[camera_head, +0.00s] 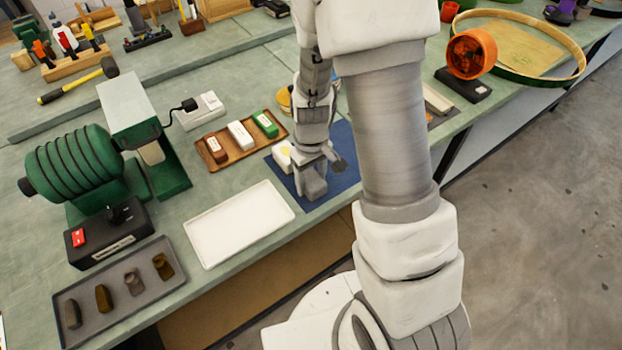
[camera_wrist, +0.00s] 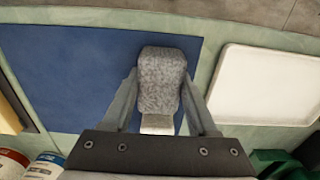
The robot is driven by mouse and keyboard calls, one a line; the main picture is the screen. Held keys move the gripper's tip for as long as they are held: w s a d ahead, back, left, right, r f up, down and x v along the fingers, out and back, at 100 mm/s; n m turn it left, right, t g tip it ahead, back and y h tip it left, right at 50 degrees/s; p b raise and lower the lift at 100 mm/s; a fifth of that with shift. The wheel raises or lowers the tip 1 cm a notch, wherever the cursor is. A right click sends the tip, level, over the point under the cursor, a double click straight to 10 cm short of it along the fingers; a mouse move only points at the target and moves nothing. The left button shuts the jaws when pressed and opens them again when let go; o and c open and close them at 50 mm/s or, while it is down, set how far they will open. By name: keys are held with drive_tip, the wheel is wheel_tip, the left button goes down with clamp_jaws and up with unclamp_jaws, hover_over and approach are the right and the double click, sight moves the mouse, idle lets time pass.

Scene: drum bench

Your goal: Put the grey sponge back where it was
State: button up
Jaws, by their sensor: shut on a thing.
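My gripper (camera_wrist: 160,90) is shut on the grey sponge (camera_wrist: 161,72), a rough, speckled grey block with its sides between the two fingers. A small white part (camera_wrist: 157,124) shows at the sponge's near end in the wrist view. In the head view, my gripper (camera_head: 314,168) and the grey sponge (camera_head: 312,187) are at the near part of the blue mat (camera_head: 343,186). The mat also fills the left of the wrist view (camera_wrist: 70,75). I cannot tell whether the sponge touches the mat.
An empty white tray (camera_head: 238,224) lies left of the mat. A wooden tray (camera_head: 219,163) with several small blocks lies behind it. A white object (camera_head: 282,155) stands at the mat's left edge. A grey tray (camera_head: 90,325) with stones and a green drum machine (camera_head: 75,165) stand at left.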

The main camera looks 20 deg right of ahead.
drive_tip(key=o, duration=1.3)
drive_tip(key=shift+f, duration=0.1)
wheel_tip(320, 180, up, 12)
drive_tip(key=p, duration=0.2)
wheel_tip(320, 180, up, 13)
drive_tip(key=m+t, duration=0.2)
drive_tip(key=t, duration=0.1)
hover_over(311, 177)
drive_tip(key=s, duration=0.6)
drive_tip(key=s+r+m+t, duration=0.1)
drive_tip(key=s+r+t, duration=0.1)
drive_tip(key=s+r, duration=0.3)
drive_tip(key=s, duration=0.3)
drive_tip(key=shift+r+m+t, duration=0.2)
drive_tip(key=shift+m+t, duration=0.1)
